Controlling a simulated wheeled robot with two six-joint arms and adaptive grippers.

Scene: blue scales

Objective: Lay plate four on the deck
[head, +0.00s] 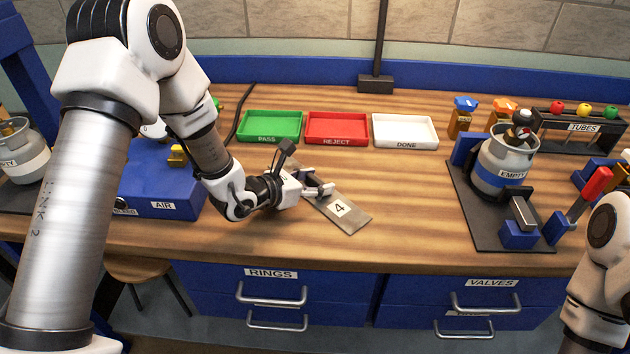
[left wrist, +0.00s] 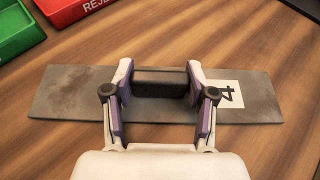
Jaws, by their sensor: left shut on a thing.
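Plate four (head: 353,215) is a flat grey metal plate with a white "4" label, at the middle of the wooden bench. In the left wrist view the plate (left wrist: 70,92) lies crosswise, with a dark raised grip (left wrist: 160,84) near its middle. My left gripper (head: 322,190) is shut on this grip, one finger at each end, as the left wrist view also shows (left wrist: 160,95). I cannot tell whether the plate touches the bench. A blue box (head: 160,185) labelled "AIR" stands to the left, partly hidden by my left arm. I cannot tell which surface is the deck.
Green PASS (head: 268,140), red REJECT (head: 337,141) and white DONE (head: 405,144) trays stand behind the plate. An "EMPTY" canister (head: 503,165) stands on a dark base to the right, with a TUBES rack (head: 583,141) behind. Bare bench lies between plate and canister.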

